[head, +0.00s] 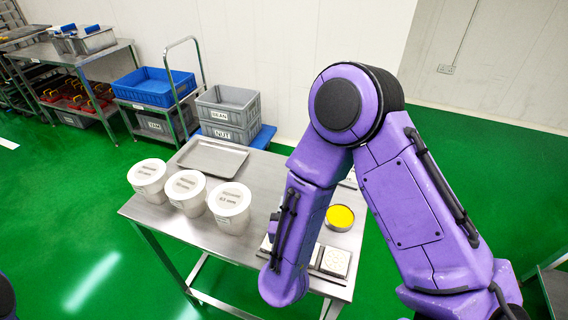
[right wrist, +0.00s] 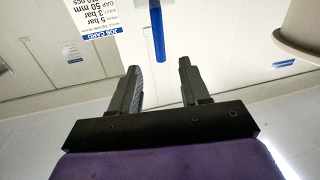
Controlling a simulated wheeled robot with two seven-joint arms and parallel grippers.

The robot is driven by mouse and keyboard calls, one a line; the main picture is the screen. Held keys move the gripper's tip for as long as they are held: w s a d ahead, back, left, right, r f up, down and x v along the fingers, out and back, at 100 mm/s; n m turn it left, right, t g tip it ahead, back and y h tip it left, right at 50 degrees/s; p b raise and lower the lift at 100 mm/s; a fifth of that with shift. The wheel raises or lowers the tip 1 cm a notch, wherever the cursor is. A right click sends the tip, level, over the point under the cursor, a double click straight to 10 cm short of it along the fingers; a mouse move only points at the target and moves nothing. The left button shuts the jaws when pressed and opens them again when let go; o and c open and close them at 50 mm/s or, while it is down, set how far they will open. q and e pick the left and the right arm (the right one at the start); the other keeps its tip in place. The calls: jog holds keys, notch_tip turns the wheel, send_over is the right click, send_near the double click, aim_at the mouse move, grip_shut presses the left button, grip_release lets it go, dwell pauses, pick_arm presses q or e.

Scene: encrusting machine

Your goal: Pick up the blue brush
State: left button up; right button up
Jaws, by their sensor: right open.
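A slim blue bar, which looks like the handle of the blue brush (right wrist: 158,35), shows in the right wrist view near the top middle. It lies beyond the fingertips, in line with the gap between them and apart from them. Its upper end runs out of the picture. My right gripper (right wrist: 159,68) is open and empty. In the head view my right arm crosses the steel table, and its gripper is hidden. I cannot make out the brush in the head view. My left gripper is not in view.
A job card (right wrist: 95,15) hangs left of the blue bar. On the steel table (head: 258,198) stand several lidded white tubs (head: 186,190), a tray (head: 212,158) and a round container with yellow contents (head: 340,217). Grey crates (head: 228,105) and a blue crate (head: 157,87) are behind.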

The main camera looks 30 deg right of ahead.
jog(key=p+x, duration=0.3)
jog(key=x, duration=0.8)
jog(key=shift+r, duration=0.1)
jog(key=shift+s+r, duration=0.15)
jog(key=shift+s, duration=0.2)
jog(key=shift+c, duration=0.9)
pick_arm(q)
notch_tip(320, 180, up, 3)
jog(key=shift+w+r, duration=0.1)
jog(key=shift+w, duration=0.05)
pick_arm(e)
jog(key=shift+a, duration=0.1)
grip_shut()
